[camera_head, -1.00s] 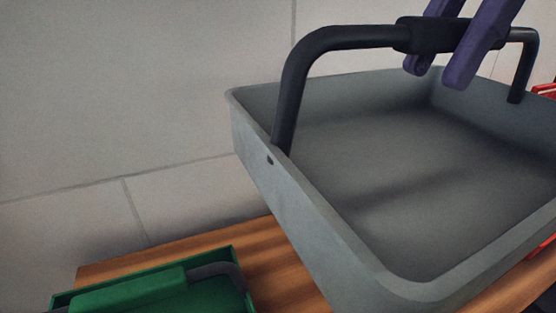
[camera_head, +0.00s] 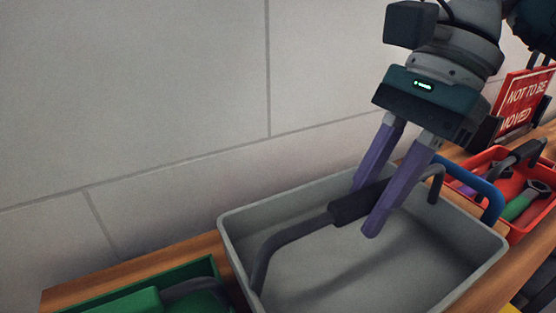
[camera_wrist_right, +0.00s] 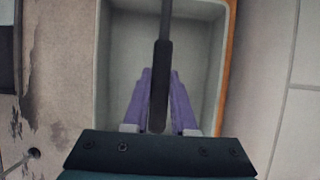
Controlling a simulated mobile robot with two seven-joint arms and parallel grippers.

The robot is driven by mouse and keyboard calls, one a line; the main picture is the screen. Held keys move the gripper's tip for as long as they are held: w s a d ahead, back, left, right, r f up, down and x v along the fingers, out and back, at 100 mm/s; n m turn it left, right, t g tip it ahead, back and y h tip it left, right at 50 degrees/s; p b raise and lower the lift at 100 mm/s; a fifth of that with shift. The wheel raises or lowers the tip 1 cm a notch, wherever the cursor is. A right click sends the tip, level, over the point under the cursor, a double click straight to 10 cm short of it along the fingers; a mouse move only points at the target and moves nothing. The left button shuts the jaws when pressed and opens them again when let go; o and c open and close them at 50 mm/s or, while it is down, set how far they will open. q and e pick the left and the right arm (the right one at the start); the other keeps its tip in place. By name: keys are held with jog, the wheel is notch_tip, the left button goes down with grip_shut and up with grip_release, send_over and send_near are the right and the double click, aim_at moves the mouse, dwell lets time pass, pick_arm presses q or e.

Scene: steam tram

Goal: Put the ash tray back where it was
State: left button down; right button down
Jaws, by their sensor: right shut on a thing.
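The ash tray (camera_head: 237,231) is a grey, empty, open box with a dark arched handle (camera_head: 290,235). It is at the lower middle of the head view, over the wooden shelf between the green box and the red tray. My right gripper (camera_head: 372,208) has its two purple fingers shut on the grip of that handle from above. In the right wrist view the fingers (camera_wrist_right: 159,95) lie on both sides of the handle, with the tray (camera_wrist_right: 103,70) below. The tray's underside is hidden, so I cannot tell whether it touches the shelf. My left gripper is not in view.
A green box (camera_head: 165,278) with a handle is at the left on the wooden shelf (camera_head: 85,285). A red tray (camera_head: 512,228) with tools and a blue handle (camera_head: 483,190) is close at the right. A red "not to be moved" sign (camera_head: 522,103) stands behind it. The tiled wall (camera_head: 130,90) is behind.

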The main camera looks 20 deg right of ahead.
aim_at(353, 262)
notch_tip(353, 262, down, 4)
jog(key=shift+r, duration=0.1)
jog(key=shift+f+b, duration=0.25)
jog(key=shift+b, duration=0.05)
jog(key=c, duration=0.7)
grip_release()
jog(key=shift+r, duration=0.1)
